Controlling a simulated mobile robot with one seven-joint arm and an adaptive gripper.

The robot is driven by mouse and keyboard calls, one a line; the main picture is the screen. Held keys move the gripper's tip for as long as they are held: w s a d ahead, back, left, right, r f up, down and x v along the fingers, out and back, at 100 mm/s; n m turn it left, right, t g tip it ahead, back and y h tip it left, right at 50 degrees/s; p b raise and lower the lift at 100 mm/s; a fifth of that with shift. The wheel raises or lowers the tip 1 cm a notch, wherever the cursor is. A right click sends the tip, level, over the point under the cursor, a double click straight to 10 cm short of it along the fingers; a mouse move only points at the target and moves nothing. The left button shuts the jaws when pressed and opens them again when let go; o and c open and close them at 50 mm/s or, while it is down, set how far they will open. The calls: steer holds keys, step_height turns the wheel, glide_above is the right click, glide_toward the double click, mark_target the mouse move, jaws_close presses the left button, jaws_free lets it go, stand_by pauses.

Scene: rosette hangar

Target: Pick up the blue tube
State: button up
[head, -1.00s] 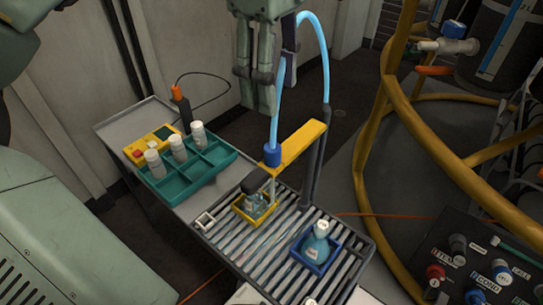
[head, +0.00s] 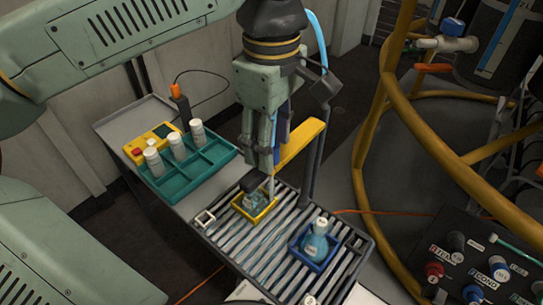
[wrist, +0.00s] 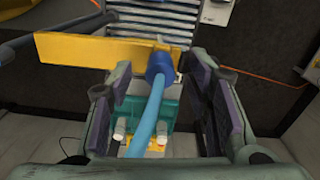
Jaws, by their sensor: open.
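The blue tube (head: 317,38) arches behind my gripper in the head view, and much of it is hidden there. In the wrist view the light blue tube (wrist: 149,120) runs between my open fingers to a darker blue collar (wrist: 160,63) at the yellow bracket. My gripper (head: 263,165) points down in front of the yellow bracket (head: 303,143), above the rollers. In the wrist view my gripper (wrist: 160,78) has a finger on each side of the tube, with visible gaps.
Below is a roller bed (head: 270,246) with a flask in a yellow tray (head: 261,216) and a flask in a blue tray (head: 318,265). A teal rack (head: 208,166) with white-capped vials stands left. A yellow pipe frame (head: 363,150) curves at the right.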

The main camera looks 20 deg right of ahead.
steer(key=shift+c, duration=0.5)
steer(key=c, duration=0.9)
steer(key=shift+r, duration=0.1)
step_height(320, 180, up, 18)
steer(key=p, duration=0.6)
